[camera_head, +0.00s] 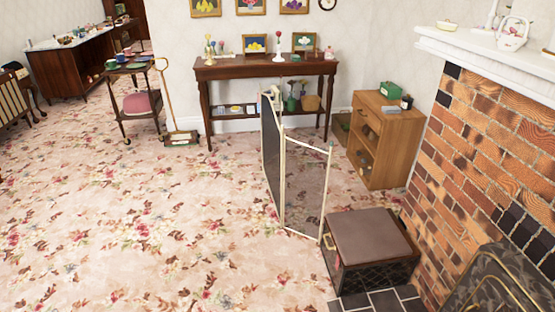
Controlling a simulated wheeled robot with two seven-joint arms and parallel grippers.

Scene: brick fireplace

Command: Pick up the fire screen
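The fire screen (270,150) stands upright on the carpet near the middle of the view. It has folding panels with pale cream frames. The left panel looks dark and is seen at a steep angle, while the right panel is see-through mesh. The panels meet at an angle. Its right panel's lower corner is close to a dark box seat; I cannot tell if they touch. Neither of my grippers is in view.
The box seat (370,232) with a brown top stands right of the screen, by the brick fireplace (480,140). A wooden cabinet (392,140) and a console table (265,68) stand behind. A small trolley (133,100) is at left. The carpet in front and left is clear.

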